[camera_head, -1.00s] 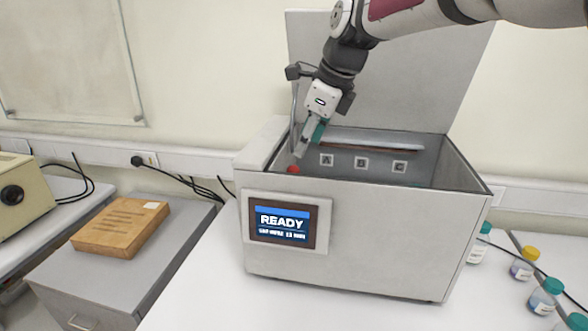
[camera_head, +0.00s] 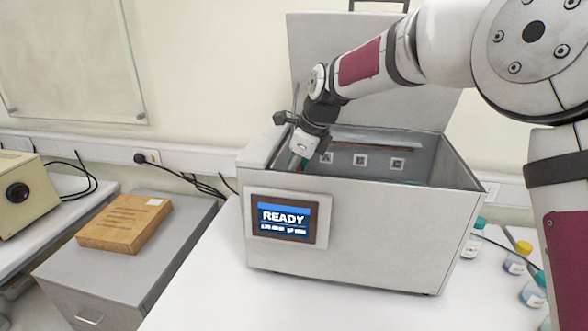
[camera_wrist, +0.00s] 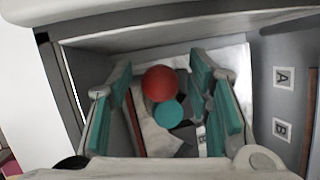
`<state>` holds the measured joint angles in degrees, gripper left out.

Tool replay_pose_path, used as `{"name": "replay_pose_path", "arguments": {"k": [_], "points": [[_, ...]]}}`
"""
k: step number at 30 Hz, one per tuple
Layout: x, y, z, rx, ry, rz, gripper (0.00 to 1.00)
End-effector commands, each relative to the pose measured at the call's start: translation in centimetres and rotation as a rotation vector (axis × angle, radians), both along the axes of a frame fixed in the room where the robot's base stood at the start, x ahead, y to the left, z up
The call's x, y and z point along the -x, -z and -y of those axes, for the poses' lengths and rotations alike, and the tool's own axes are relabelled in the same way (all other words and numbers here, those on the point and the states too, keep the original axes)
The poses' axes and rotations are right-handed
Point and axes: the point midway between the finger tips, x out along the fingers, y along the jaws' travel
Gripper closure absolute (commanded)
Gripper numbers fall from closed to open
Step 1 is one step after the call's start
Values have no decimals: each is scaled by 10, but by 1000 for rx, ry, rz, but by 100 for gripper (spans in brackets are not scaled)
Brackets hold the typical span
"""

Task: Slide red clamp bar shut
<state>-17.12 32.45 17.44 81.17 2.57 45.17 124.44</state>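My gripper (camera_head: 298,160) reaches down into the left end of the open grey metal box (camera_head: 350,213). In the wrist view its two teal-padded fingers (camera_wrist: 163,98) are apart, one on each side of a round red knob (camera_wrist: 160,82). I see gaps between the knob and both pads. A teal round cap (camera_wrist: 168,114) sits just below the knob in that view. A thin reddish bar (camera_wrist: 136,106) runs beside the left finger. I cannot tell whether the knob and bar are joined. The knob is hidden in the head view.
The box's lid (camera_head: 425,85) stands open at the back, and its screen (camera_head: 284,217) reads READY. Markers A and B line an inner wall in the wrist view. Capped bottles (camera_head: 516,258) stand at the right. A wooden box (camera_head: 124,224) lies on the left cabinet.

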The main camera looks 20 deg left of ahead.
Motion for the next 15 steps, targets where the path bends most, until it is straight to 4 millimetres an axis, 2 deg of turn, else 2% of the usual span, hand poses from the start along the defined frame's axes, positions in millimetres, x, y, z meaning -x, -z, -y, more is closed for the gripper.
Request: {"name": "replay_pose_path", "arguments": {"k": [1,6,11,15], "points": [[0,0,0,0,0,0,63],[0,0,0,0,0,0,100],[0,0,0,0,0,0,100],[-9,1,0,1,1,2,100]]}}
